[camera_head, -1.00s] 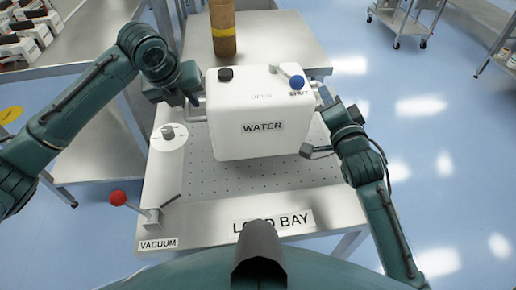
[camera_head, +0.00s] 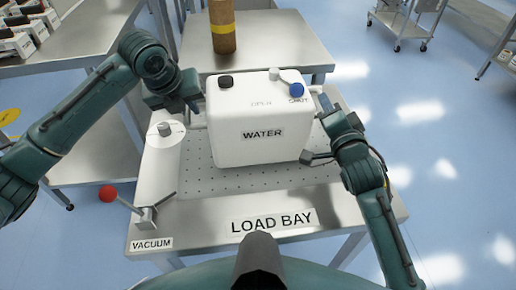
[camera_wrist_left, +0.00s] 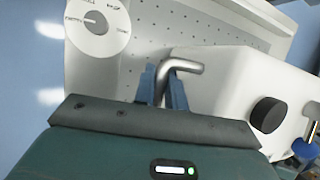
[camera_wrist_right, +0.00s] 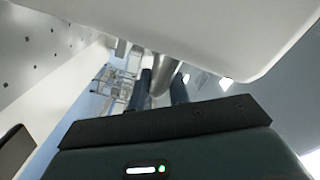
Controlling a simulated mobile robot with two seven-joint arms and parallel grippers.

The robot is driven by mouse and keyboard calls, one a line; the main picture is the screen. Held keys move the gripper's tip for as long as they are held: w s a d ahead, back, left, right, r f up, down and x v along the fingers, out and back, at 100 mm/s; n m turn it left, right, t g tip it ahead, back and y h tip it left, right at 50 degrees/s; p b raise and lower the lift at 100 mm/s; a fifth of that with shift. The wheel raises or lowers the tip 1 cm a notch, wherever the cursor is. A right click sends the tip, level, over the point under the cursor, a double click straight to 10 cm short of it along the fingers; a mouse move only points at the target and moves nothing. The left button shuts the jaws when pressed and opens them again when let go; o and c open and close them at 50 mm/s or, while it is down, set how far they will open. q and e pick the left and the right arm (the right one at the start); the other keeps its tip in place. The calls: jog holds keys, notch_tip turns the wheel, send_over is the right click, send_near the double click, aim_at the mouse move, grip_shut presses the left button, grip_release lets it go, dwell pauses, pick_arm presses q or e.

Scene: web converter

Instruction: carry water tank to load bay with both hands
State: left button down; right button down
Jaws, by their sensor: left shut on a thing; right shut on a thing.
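The white water tank (camera_head: 258,120), labelled WATER, is upright over the perforated load bay table (camera_head: 200,180). It has a black cap (camera_head: 226,82) and a blue-knobbed lever (camera_head: 296,90) on top. My left gripper (camera_head: 192,104) is at its left side. In the left wrist view its blue fingers (camera_wrist_left: 165,88) are shut on a bent metal handle (camera_wrist_left: 185,66). My right gripper (camera_head: 322,98) is at the right side. In the right wrist view its fingers (camera_wrist_right: 162,88) are shut on the other metal handle (camera_wrist_right: 164,72). Whether the tank's base touches the table is unclear.
A red-knobbed lever (camera_head: 110,193) and a round dial (camera_head: 165,130) are at the table's left. The LOAD BAY label (camera_head: 271,221) is on the front edge. A brown roll (camera_head: 222,28) stands on the bench behind. Blue floor (camera_head: 440,150) is open to the right.

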pick_arm(q)
jog(key=shift+d, duration=0.3)
pick_arm(e)
jog(key=shift+a, duration=0.2)
pick_arm(q)
jog(key=c, duration=1.9)
grip_release()
jog(key=shift+f, duration=0.25)
pick_arm(e)
jog(key=c, duration=1.7)
grip_release()
jog(key=shift+f, duration=0.35)
jog(key=shift+c, duration=0.2)
pick_arm(q)
jog(key=o, duration=0.3)
jog(key=shift+s+a+r, duration=0.1)
jog(key=shift+s+a, duration=0.05)
pick_arm(e)
jog(key=shift+o, duration=1.4)
jog(key=shift+s+d+r, duration=0.1)
jog(key=shift+s+r, duration=0.05)
pick_arm(q)
jog(key=shift+o, duration=0.7)
pick_arm(e)
jog(key=shift+o, duration=0.7)
pick_arm(q)
jog(key=shift+a, duration=0.1)
